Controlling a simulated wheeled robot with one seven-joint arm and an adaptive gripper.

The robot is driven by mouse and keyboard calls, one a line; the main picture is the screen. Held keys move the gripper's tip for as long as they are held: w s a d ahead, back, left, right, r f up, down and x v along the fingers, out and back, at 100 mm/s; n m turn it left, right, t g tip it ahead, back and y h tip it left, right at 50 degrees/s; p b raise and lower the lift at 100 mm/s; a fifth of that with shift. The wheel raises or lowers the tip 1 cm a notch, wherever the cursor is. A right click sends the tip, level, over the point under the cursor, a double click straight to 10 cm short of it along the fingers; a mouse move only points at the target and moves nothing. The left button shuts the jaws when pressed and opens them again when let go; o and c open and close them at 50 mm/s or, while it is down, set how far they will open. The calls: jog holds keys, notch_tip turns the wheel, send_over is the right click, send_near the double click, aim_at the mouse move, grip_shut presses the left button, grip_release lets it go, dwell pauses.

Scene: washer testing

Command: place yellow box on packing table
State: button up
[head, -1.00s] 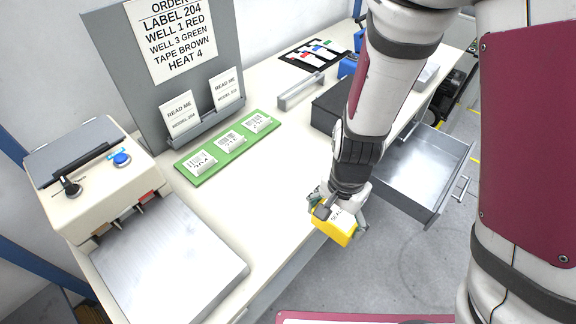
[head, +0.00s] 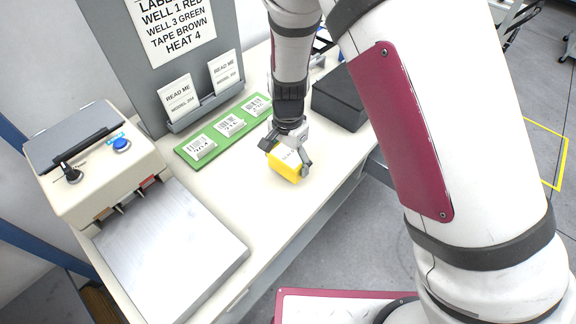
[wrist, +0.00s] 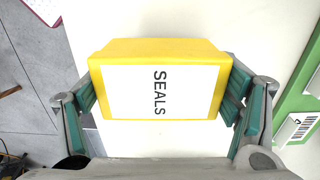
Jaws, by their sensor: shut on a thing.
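The yellow box (head: 286,165) has a white label, which reads SEALS in the wrist view (wrist: 160,92). My gripper (head: 287,158) is shut on it, with the teal finger pads at its two sides in the wrist view. In the head view the box is over the white packing table (head: 262,205), right of the green board. I cannot tell whether its underside touches the tabletop.
A green board (head: 225,132) with several labels lies left of the box, its edge also in the wrist view. A metal plate and cream machine (head: 95,165) stand at the left. A dark box (head: 340,100) is behind right. Bare tabletop lies in front.

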jog(key=shift+f, duration=1.7)
jog(key=shift+f, duration=0.2)
jog(key=o, duration=1.2)
